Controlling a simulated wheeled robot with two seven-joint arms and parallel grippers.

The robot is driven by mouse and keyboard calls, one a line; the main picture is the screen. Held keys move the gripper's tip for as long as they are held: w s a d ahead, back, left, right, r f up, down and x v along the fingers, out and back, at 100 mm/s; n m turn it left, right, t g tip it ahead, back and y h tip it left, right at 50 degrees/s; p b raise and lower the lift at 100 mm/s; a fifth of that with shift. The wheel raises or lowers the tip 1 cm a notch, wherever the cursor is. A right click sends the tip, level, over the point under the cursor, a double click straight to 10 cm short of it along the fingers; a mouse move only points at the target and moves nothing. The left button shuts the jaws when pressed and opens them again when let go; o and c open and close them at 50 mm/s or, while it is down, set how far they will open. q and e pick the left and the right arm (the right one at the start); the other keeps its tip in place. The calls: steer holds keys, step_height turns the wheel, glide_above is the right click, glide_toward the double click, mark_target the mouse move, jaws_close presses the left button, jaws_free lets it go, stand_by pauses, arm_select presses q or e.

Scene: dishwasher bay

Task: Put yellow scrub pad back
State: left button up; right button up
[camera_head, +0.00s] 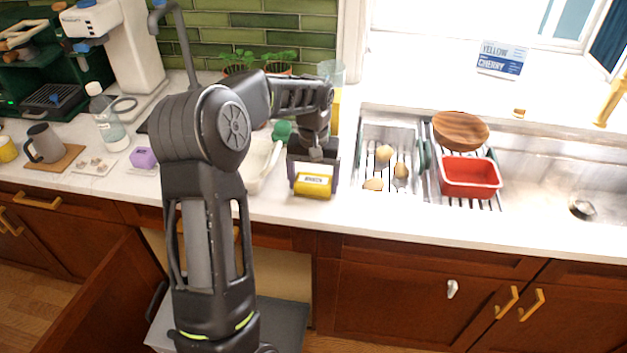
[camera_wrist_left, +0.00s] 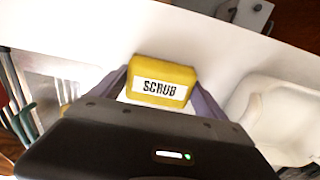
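The pad also shows in the left wrist view (camera_wrist_left: 162,82), between two purple-grey sides just beyond the dark gripper body. My right gripper is out of view.
A white dish (camera_head: 262,165) stands close left of the caddy. Right of it is a drying rack (camera_head: 372,160) with small tan items, then a red tub (camera_head: 470,177), a wooden bowl (camera_head: 460,130) and the sink. A purple block (camera_head: 143,158) lies on the left counter.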

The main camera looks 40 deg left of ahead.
mark_target(313, 180)
arm_select(q)
steer(key=o, duration=0.3)
step_height(313, 180, up, 12)
steer(key=shift+r, duration=0.25)
stand_by(0.3)
steer(key=shift+f, duration=0.15)
stand_by(0.6)
